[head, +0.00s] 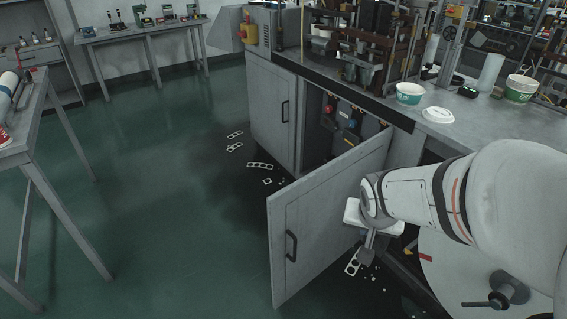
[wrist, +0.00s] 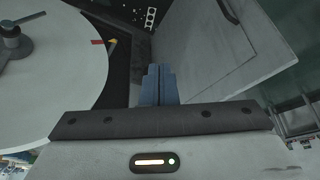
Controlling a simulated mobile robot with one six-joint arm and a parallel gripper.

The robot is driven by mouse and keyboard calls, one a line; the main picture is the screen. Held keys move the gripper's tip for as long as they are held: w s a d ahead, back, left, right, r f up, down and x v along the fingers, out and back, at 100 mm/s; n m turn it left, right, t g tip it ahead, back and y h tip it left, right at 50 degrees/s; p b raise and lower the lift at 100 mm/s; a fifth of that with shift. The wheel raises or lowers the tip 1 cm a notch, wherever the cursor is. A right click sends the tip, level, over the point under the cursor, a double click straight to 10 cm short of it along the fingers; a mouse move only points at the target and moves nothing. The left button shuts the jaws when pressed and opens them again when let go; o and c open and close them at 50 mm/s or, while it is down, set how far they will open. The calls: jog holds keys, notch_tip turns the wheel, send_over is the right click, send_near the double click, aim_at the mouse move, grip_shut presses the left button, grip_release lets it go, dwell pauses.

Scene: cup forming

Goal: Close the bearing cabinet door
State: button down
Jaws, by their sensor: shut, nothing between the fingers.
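The bearing cabinet door (head: 330,212) is a grey panel that stands swung open, out from the machine bench. The door (wrist: 208,50) fills the upper right there, and a dark handle (wrist: 228,11) shows at the top. I cannot tell whether the fingers touch the door. Inside the open cabinet are dark parts and a red knob (head: 328,108).
A second cabinet door (head: 271,112) to the left is shut. Bowls (head: 410,93) and a machine stand on the bench top. A round white disc (head: 440,265) with a clamp is at lower right. Flat scrap pieces (head: 260,166) lie on the green floor. The floor left of the door is mostly clear.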

jog(key=w+a+f+m+t+y, duration=0.2)
jog(key=w+a+f+m, duration=0.1)
jog(key=w+f, duration=0.5)
jog(key=m+y, duration=0.3)
jog(key=y, duration=0.2)
send_near(278, 232)
jog(key=x, duration=0.5)
jog(key=shift+s+d+f, duration=0.1)
jog(key=shift+s+f, duration=0.2)
jog(key=shift+f, duration=0.1)
jog(key=shift+w+a, duration=0.35)
jog(key=shift+w, duration=0.1)
